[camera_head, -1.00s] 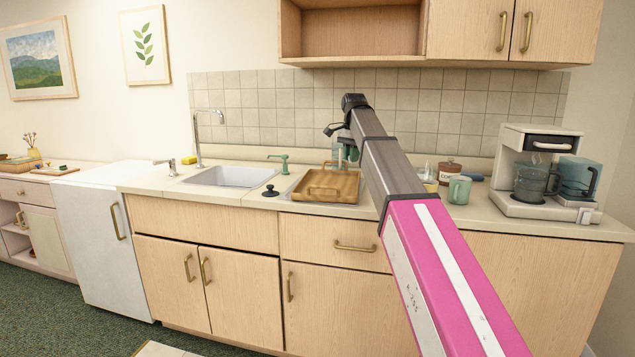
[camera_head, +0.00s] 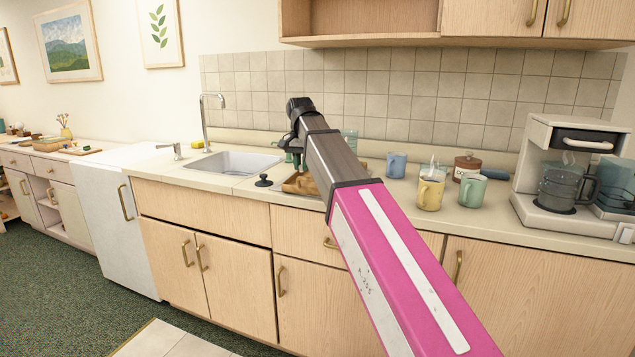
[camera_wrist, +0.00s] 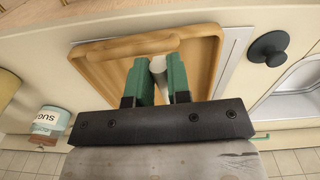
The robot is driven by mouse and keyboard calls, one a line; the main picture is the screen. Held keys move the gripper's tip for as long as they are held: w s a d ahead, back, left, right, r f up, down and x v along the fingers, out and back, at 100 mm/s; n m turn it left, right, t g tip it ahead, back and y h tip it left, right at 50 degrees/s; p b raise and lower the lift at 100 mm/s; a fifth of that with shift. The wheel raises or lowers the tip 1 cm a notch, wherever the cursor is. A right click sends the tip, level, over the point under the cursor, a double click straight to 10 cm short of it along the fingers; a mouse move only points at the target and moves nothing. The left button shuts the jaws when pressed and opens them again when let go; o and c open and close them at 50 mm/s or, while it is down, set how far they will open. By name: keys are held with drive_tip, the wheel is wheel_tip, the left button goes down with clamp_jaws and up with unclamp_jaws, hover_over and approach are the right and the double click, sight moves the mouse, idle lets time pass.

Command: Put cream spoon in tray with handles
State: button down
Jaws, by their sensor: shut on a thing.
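The wooden tray with handles (camera_head: 299,184) lies on the counter right of the sink, mostly hidden behind my arm in the head view. In the wrist view the tray (camera_wrist: 205,45) fills the upper middle, and one raised handle (camera_wrist: 125,46) shows. My gripper (camera_wrist: 157,72) has green fingers close together over the tray area. They are shut on a pale, cream-coloured piece (camera_wrist: 158,63), which I take as the cream spoon; only a short part shows between the fingers. I cannot tell whether it touches the tray.
A dark sink stopper (camera_head: 263,181) sits between the sink (camera_head: 235,164) and the tray. Right of my arm stand a blue mug (camera_head: 397,165), a yellow mug (camera_head: 430,190), a green mug (camera_head: 472,190), a lidded jar (camera_head: 466,166) and a coffee maker (camera_head: 560,175).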

drive_tip(key=w+d+f, duration=0.2)
drive_tip(key=d, duration=0.1)
drive_tip(key=w+d+f, duration=0.1)
drive_tip(key=d, duration=0.1)
drive_tip(key=shift+f, duration=0.3)
drive_tip(key=shift+w+f, duration=0.1)
drive_tip(key=shift+f, duration=2)
drive_tip(key=c, duration=1.1)
unclamp_jaws()
wheel_tip(320, 180, up, 12)
drive_tip(key=shift+r, duration=0.15)
